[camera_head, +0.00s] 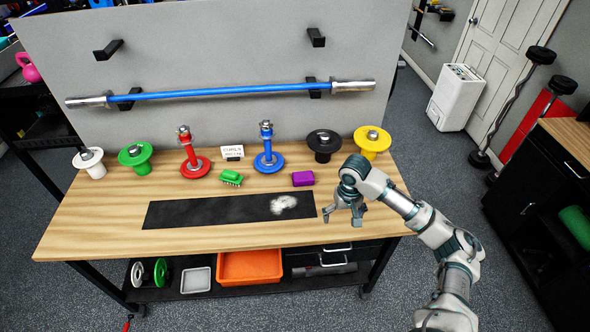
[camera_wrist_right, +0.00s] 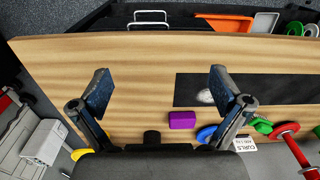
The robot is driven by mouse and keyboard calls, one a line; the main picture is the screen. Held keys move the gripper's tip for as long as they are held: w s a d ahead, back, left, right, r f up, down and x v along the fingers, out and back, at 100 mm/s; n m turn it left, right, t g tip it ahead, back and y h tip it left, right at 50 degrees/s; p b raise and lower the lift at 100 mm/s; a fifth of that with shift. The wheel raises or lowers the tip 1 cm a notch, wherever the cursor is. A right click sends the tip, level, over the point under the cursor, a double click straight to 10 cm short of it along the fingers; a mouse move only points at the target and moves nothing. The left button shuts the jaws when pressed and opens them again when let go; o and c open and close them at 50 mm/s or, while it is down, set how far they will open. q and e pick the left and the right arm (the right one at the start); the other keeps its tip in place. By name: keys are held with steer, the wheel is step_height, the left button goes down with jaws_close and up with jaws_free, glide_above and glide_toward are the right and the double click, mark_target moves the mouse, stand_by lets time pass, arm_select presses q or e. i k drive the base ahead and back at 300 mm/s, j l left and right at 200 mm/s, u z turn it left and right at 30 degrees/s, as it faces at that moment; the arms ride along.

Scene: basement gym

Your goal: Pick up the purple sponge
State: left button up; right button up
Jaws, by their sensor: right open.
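The purple sponge (camera_head: 303,178) lies on the wooden bench top (camera_head: 90,222), just behind the right end of a black mat (camera_head: 190,212). My right gripper (camera_head: 343,212) is open and empty above the bench, to the right of the sponge and nearer the front edge. In the right wrist view the sponge (camera_wrist_right: 182,120) shows between and beyond the two spread fingers (camera_wrist_right: 158,92), apart from both. My left gripper is not in view.
A white powder patch (camera_head: 283,204) is on the mat. A green brush (camera_head: 231,178) lies left of the sponge. Blue (camera_head: 268,160), red (camera_head: 195,165), black (camera_head: 324,148) and yellow (camera_head: 372,142) weight-plate pieces stand along the back. A blue bar (camera_head: 220,92) hangs on the wall panel.

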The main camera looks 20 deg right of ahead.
mark_target(300, 178)
steer(key=i, duration=1.15)
